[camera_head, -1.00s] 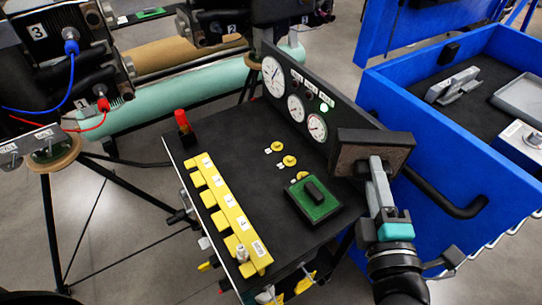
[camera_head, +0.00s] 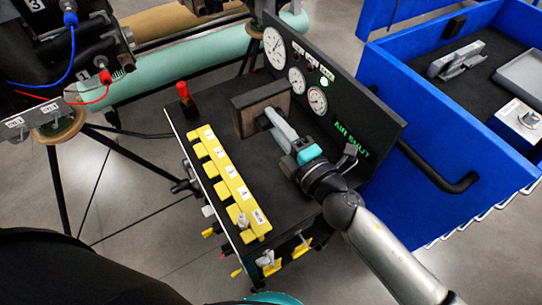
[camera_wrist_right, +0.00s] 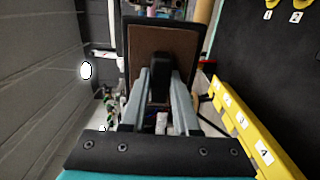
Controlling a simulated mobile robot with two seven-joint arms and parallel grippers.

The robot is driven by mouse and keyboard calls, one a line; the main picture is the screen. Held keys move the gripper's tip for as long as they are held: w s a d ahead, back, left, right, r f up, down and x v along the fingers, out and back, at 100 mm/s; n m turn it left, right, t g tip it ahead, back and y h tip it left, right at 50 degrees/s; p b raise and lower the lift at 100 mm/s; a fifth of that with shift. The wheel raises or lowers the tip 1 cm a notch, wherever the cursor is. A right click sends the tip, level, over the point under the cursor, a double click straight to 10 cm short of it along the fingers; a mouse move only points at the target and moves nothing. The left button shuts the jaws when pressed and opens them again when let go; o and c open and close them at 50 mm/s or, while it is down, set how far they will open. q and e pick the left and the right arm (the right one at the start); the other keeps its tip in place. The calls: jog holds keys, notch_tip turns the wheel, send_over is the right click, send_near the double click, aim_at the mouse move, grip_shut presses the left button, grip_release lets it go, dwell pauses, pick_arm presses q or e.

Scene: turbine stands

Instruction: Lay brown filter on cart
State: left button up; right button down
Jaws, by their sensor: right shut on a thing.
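The brown filter (camera_head: 262,105) is a thick dark-framed panel, standing roughly upright over the far part of the black-topped cart (camera_head: 228,146). I cannot tell whether its lower edge touches the top. My right gripper (camera_head: 273,118) comes from the near right and is shut on its handle. In the right wrist view, the gripper (camera_wrist_right: 160,85) has both fingers closed around the black handle, and the filter's brown face (camera_wrist_right: 180,45) faces the camera. My left gripper is not in view. The green filter is not visible now; the right arm covers its earlier place.
A gauge panel (camera_head: 340,110) rises along the cart's right side, close to the filter. A yellow numbered strip (camera_head: 228,180) and red knob (camera_head: 183,93) are on the left. A blue open cart (camera_head: 420,120) with metal parts stands at the right.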

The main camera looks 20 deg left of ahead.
jog(key=shift+f+b, duration=4.7)
jog(key=shift+f, duration=2.3)
notch_tip(320, 180, down, 3)
jog(key=shift+f+b, duration=0.1)
jog(key=shift+b, duration=1.1)
jog(key=shift+f, duration=0.4)
jog(key=c, duration=0.7)
grip_release()
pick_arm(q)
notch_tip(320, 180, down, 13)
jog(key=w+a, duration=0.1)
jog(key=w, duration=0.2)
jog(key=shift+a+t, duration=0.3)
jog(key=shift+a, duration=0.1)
pick_arm(e)
jog(key=shift+o, duration=0.2)
